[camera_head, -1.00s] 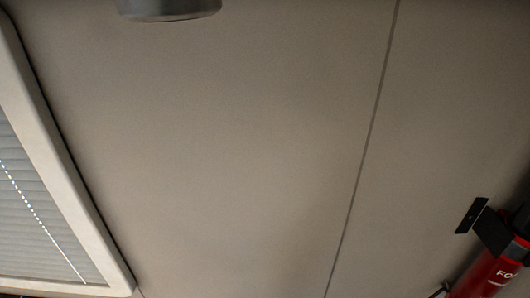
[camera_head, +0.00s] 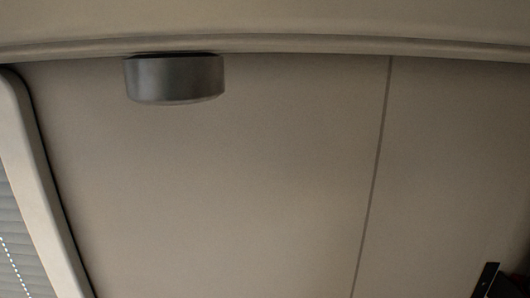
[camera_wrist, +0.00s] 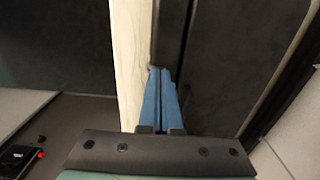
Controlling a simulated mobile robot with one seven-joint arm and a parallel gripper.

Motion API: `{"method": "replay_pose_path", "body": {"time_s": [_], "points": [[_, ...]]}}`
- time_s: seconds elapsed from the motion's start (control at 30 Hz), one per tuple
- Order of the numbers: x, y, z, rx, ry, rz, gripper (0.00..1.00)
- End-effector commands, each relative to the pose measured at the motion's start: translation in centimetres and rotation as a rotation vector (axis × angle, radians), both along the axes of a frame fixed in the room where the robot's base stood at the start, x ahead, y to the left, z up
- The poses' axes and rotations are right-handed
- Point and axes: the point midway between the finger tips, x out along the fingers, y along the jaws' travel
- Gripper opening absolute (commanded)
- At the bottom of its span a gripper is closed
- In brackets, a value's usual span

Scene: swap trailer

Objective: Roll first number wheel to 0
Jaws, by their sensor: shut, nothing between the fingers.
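No number wheel can be made out in either view. My gripper (camera_wrist: 160,72) shows in the wrist view, with its two blue fingers shut together and nothing seen between them. The fingers lie in front of a pale upright strip (camera_wrist: 130,60) and a dark panel (camera_wrist: 225,50) to its right. Whether the fingertips touch either one cannot be told. My gripper is not in the head view.
The head view shows a beige wall with a dark round fixture (camera_head: 175,80), a window frame (camera_head: 40,170) at left and a black bracket (camera_head: 486,280) at lower right. In the wrist view, a small black device (camera_wrist: 18,160) with a red spot lies at lower left.

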Motion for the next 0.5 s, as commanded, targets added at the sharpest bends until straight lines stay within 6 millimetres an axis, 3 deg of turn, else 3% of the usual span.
{"method": "replay_pose_path", "body": {"time_s": [0.5], "points": [[-0.16,0.0,-0.41,0.0,0.0,0.0,0.0]]}}
